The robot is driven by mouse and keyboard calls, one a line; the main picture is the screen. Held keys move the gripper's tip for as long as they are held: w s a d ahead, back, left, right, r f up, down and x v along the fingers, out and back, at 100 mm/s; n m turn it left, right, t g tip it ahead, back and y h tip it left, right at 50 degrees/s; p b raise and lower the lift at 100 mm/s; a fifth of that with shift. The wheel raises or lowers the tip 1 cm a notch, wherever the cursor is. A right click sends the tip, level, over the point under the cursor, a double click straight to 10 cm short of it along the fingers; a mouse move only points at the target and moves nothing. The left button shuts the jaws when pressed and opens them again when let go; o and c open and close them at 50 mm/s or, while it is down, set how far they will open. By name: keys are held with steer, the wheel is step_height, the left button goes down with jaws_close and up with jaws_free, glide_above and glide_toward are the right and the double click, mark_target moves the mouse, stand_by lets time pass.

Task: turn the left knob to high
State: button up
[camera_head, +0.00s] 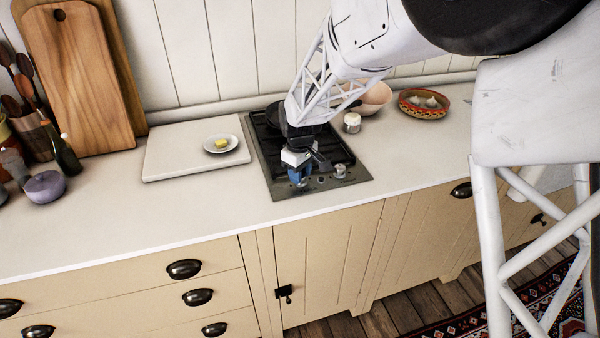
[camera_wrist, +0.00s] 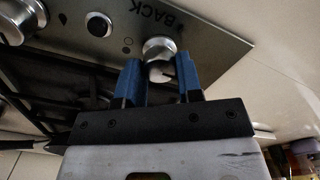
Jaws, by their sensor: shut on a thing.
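The black hob (camera_head: 355,182) is set into the counter, with a steel front strip. The left knob (camera_wrist: 158,48) is round and metallic, next to the upside-down "BACK" lettering in the wrist view. My gripper (camera_wrist: 160,76) has blue fingers, one on each side of this knob, and is shut on it. In the head view my gripper (camera_head: 299,178) hides the left knob. The right knob (camera_head: 340,171) stands free at the hob's front; it also shows in the wrist view (camera_wrist: 20,20). I cannot read the left knob's setting.
A small dark button (camera_wrist: 98,25) sits between the knobs. A dark pan, partly hidden by my arm, is at the back of the hob. A white jar (camera_head: 352,122) stands behind. A pale board (camera_head: 170,165) with a small plate (camera_head: 211,151) lies left.

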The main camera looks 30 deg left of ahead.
steer(key=shift+r, duration=0.15)
stand_by(0.3)
steer(key=o, duration=0.6)
steer(key=shift+o, duration=0.2)
steer(key=shift+r, duration=3.85)
